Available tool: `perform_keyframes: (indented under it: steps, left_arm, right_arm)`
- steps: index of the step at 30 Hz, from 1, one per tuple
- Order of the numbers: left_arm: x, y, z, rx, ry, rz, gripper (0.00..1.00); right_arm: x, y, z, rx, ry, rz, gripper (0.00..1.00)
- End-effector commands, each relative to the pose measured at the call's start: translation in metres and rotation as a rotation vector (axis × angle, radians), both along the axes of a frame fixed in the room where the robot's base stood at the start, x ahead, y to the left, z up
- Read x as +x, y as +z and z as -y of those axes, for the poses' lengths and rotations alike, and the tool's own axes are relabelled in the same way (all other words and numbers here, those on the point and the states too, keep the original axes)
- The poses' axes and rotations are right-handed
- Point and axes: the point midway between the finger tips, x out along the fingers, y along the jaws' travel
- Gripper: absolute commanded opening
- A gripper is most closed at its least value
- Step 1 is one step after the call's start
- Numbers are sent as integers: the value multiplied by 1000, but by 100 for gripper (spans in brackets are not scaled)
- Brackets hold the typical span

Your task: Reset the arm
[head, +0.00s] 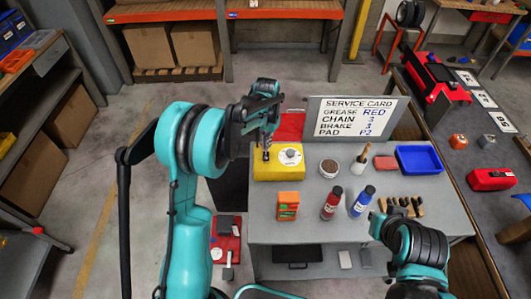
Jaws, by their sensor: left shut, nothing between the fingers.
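My left gripper (266,153) points down over the yellow box (268,172) with a white round dial on the grey cart top. It is shut and empty, and I cannot tell whether its tips touch the box. My right arm comes in at the lower right. Its gripper (378,222) is at the cart's front right, near several small brown and black pieces (416,205); its fingers are too unclear to read. A service card (352,116) stands at the back of the cart and reads grease red, chain 3, brake 3, pad P2.
The cart (325,224) also bears an orange box (288,205), a red bottle (331,203), a blue bottle (362,202), a round tin (329,167), a brush (360,160) and a blue tray (418,159). A dark bench (462,140) stands at the right. Floor is open at the left.

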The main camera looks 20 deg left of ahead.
Motion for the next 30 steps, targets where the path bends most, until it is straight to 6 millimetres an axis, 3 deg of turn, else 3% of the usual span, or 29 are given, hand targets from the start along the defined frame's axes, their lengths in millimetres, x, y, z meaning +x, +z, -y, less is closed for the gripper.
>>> perform_keyframes:
  steps: [5,22,26,30]
  left_arm:
    - [0,14,0,0,0,0,0]
    - [-2,15,0,0,2,6,0]
    - [-15,28,0,0,15,42,0]
    - [-44,51,-1,-3,45,117,0]
  right_arm:
    - [0,8,0,0,0,0,0]
    - [0,6,0,0,0,0,0]
    - [0,-4,0,0,0,0,0]
    - [0,-21,0,0,0,0,0]
